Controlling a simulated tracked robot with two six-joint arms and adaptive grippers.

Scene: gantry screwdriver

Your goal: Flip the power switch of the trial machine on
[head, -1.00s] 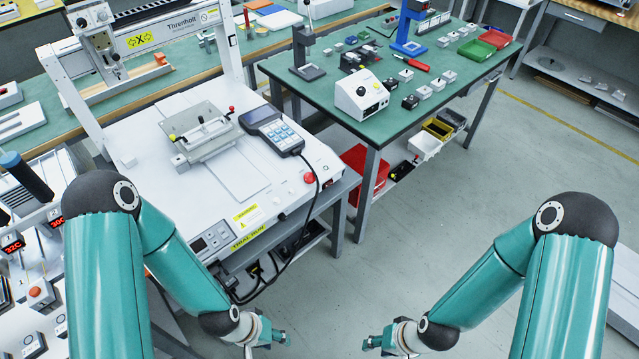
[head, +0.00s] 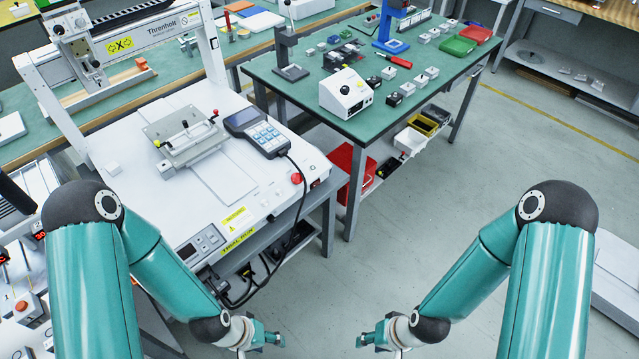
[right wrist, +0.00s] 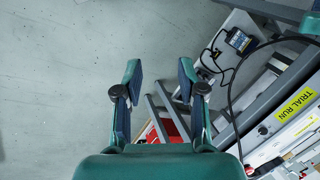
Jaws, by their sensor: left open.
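The trial machine (head: 222,185) is a white gantry screwdriver with a yellow "TRIAL RUN" label, at left in the head view. Its label also shows at the right edge of the right wrist view (right wrist: 296,103). A small dark part that may be the power switch (head: 315,183) sits on its front right corner, beside the red button (head: 296,179); its position is too small to read. My left gripper (head: 272,340) is open and low in front of the machine, apart from it. My right gripper (head: 368,340) is open and empty over the floor, also in the right wrist view (right wrist: 158,85).
A handheld keypad (head: 257,132) lies on the machine, its cable hanging over the front. A green-topped table (head: 420,72) with small parts stands behind to the right, a red bin (head: 350,172) below it. The floor (head: 460,180) at right is clear.

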